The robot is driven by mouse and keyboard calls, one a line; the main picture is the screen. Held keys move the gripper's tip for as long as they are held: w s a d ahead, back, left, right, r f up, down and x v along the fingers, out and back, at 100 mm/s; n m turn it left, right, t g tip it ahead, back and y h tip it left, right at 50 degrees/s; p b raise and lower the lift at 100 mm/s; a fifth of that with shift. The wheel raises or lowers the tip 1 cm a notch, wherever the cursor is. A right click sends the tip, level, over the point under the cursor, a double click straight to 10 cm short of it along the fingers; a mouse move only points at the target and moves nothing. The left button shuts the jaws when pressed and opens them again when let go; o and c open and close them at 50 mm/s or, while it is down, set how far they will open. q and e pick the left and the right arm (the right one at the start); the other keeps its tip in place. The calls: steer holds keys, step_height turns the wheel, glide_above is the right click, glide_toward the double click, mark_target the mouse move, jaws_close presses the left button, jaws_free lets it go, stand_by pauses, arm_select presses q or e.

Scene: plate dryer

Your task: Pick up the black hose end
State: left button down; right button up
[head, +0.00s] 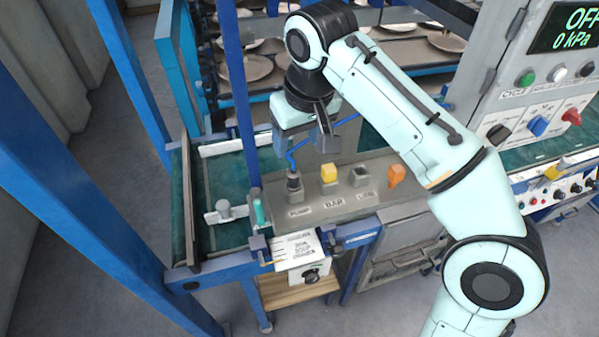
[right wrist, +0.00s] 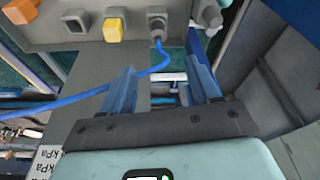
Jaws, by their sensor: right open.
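The black hose end (head: 294,183) stands upright in the port marked PUMP on the grey panel (head: 345,205). A thin blue hose (head: 291,160) comes out of its top. In the right wrist view the hose end (right wrist: 158,28) is at the top middle, beyond the fingertips, and the blue hose (right wrist: 75,100) bends away to the left past the left-hand finger. My right gripper (head: 304,140) is open and empty, above and slightly behind the hose end. Its two blue fingers also show in the right wrist view (right wrist: 163,82), apart from the hose end. My left gripper is not in view.
A yellow connector (head: 328,173), a grey port (head: 360,175) and an orange connector (head: 396,175) stand to the right on the panel. A teal cylinder (head: 259,208) and a blue post (head: 237,90) are close on the left. A control box (head: 545,80) reads OFF, 0 kPa.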

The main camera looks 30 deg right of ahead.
mark_target(294, 169)
steer(key=b+x, duration=0.1)
steer(key=x, duration=0.2)
steer(key=b+x, duration=0.1)
steer(key=x, duration=0.2)
steer(key=shift+s+a+f, duration=0.1)
steer(key=shift+s+f, duration=0.1)
steer(key=shift+f, duration=0.05)
steer(key=b+x, duration=0.2)
steer(key=x, duration=0.4)
steer(key=shift+f, duration=0.25)
steer(key=c, duration=1.1)
